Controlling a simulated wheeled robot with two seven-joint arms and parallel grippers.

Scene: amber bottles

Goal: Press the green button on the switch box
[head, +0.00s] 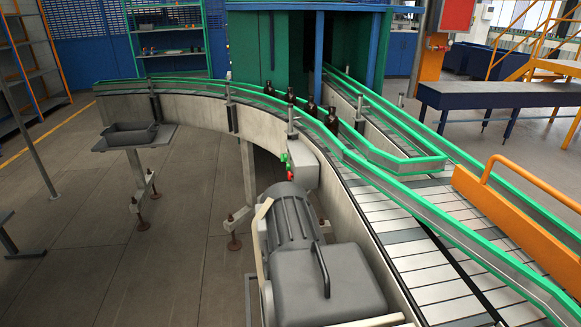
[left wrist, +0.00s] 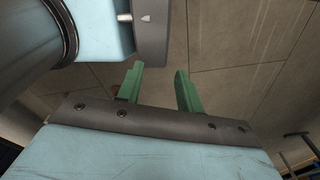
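The switch box (head: 304,171) is a small grey box on the side of the conveyor, above the grey motor. A green button (head: 284,158) sticks out from its left side, with a red button (head: 290,175) just below it. My left gripper (left wrist: 158,90) shows only in the left wrist view. Its two green fingers are apart with nothing between them, over floor tiles. The switch box does not show in that view, so the gripper's distance to it cannot be told. My right gripper is in neither view.
A large grey motor (head: 320,275) stands below the switch box. The curved conveyor with green rails (head: 400,165) carries several amber bottles (head: 332,121). A dark tray (head: 130,133) sits on a bracket at the left. The floor (head: 80,240) at the left is mostly clear.

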